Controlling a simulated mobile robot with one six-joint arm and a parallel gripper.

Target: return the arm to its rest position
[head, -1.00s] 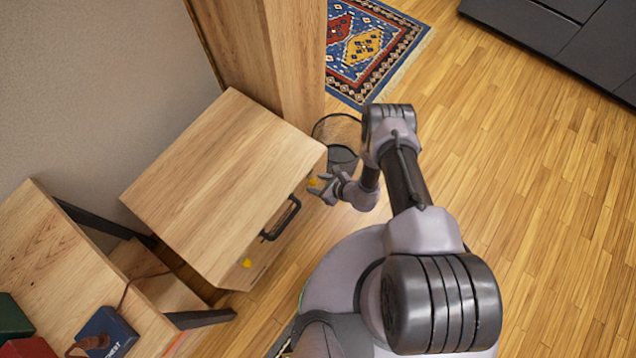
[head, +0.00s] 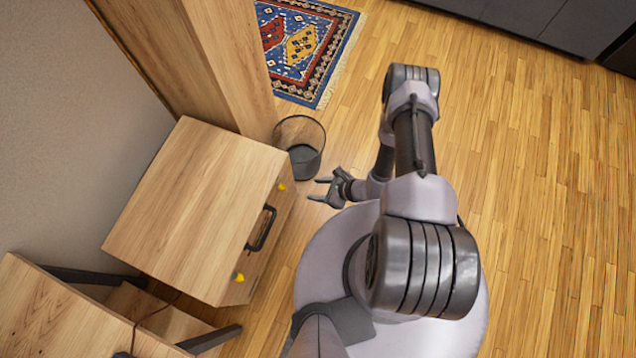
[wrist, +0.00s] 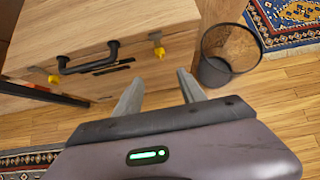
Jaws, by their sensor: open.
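My arm is folded over my round base in the head view. My gripper (head: 321,190) is open, its two fingers pointing left toward the wooden drawer cabinet (head: 190,205), with a gap of floor between. In the wrist view my gripper (wrist: 160,92) shows two spread fingers with nothing between them. The cabinet's front, with a black handle (wrist: 88,60) and yellow knobs, lies beyond the fingers, to the upper left.
A wire-mesh waste basket (head: 300,147) stands just beyond my gripper, beside a tall wooden panel (head: 215,60). A patterned rug (head: 302,45) lies behind it. A wooden desk (head: 55,310) is at lower left. Open wood floor (head: 550,190) spreads to the right.

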